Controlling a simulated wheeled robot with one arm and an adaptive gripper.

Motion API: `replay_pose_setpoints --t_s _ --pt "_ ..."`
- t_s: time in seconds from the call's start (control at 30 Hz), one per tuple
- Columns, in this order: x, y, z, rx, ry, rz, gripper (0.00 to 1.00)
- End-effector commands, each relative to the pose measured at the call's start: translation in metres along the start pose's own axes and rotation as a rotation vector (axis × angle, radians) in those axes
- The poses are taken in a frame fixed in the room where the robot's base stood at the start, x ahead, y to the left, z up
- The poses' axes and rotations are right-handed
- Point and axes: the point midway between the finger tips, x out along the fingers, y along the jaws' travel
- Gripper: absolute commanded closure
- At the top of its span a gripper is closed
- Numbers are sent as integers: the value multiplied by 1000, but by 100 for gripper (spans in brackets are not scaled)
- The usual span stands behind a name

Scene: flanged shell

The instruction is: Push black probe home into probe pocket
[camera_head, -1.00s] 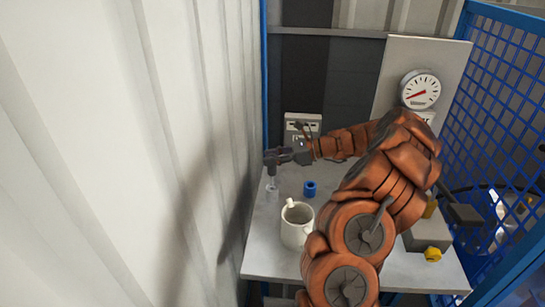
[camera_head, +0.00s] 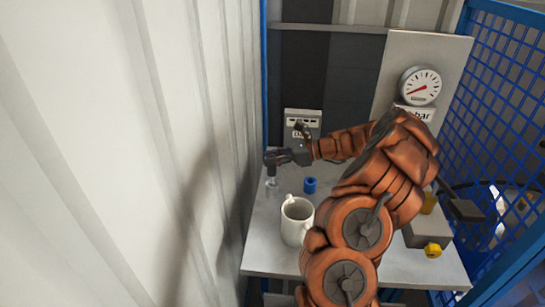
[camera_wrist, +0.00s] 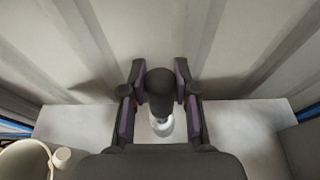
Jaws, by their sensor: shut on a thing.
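My gripper (camera_head: 272,157) is at the left end of the table, close to the pale corrugated wall. In the wrist view, its two fingers (camera_wrist: 160,100) are shut on the black probe (camera_wrist: 160,84), a dark rounded cylinder that stands between them. The probe also shows in the head view as a dark stem (camera_head: 271,170) pointing down below the fingers. A small pale round fitting (camera_wrist: 162,127), which looks like the probe pocket, shows just under the probe; it also shows in the head view (camera_head: 271,184). How deep the probe sits in it is hidden.
A white mug (camera_head: 297,226) and a blue ring (camera_head: 310,185) stand to the right on the grey table (camera_head: 262,250). A small labelled box (camera_head: 302,120) is behind. A dial gauge (camera_head: 419,86), a yellow knob (camera_head: 432,250) and blue mesh (camera_head: 500,100) are at the right.

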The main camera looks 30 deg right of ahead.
Motion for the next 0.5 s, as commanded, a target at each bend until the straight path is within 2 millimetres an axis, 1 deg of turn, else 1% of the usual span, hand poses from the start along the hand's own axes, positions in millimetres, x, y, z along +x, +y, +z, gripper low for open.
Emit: replay_pose_setpoints --t_s 0.5 --pt "3 0 -10 0 0 0 100"
